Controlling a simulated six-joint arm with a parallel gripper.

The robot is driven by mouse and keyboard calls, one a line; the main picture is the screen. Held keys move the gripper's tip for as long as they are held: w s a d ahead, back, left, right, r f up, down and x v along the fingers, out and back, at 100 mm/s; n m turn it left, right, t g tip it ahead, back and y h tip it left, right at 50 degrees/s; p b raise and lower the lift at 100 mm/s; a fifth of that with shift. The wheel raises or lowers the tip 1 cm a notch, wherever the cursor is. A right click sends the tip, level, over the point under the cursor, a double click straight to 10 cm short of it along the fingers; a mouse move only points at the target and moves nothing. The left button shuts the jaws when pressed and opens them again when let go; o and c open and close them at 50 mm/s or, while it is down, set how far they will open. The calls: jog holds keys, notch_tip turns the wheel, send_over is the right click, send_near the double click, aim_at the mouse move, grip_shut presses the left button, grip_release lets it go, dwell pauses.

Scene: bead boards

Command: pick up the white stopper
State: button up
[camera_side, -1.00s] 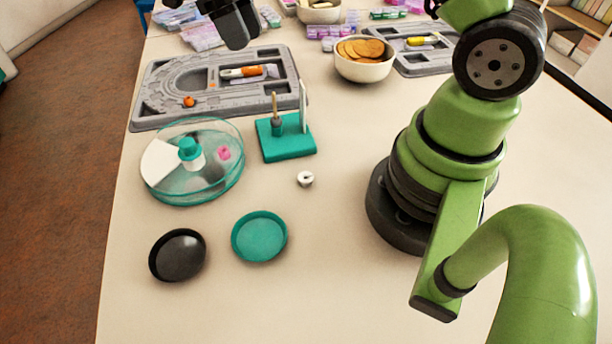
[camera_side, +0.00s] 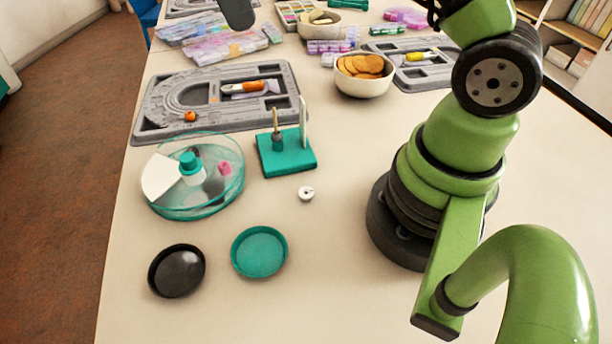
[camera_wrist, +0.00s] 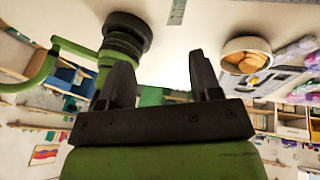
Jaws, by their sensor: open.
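A small round white piece with a dark centre, which looks like the white stopper (camera_side: 306,193), lies on the bare table in the side view. It sits just in front of the teal stand and apart from it. My gripper (camera_wrist: 158,64) shows two dark fingers spread apart in the wrist view, with nothing between them. I cannot make out the stopper in the wrist view.
The teal stand (camera_side: 288,163) holds upright pegs. A clear round dish (camera_side: 210,207) is left of it. A black dish (camera_side: 177,271) and a teal dish (camera_side: 259,251) lie in front. A grey bead board (camera_side: 155,125) and a bowl of orange discs (camera_side: 363,87) stand behind.

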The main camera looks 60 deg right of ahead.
jog(key=s+n, duration=0.1)
jog(key=n, duration=0.4)
jog(key=m+t, duration=0.5)
jog(key=m, duration=1.6)
send_over(306, 189)
jog(key=shift+n, duration=0.3)
jog(key=shift+s+a+f, duration=0.1)
jog(key=shift+f, duration=3.85)
jog(key=shift+s+a+f, duration=0.1)
jog(key=shift+a+f, duration=0.05)
jog(key=shift+f, duration=3.85)
jog(key=shift+s+a+f, duration=0.1)
jog(key=shift+f, duration=3.85)
jog(key=shift+c, duration=0.5)
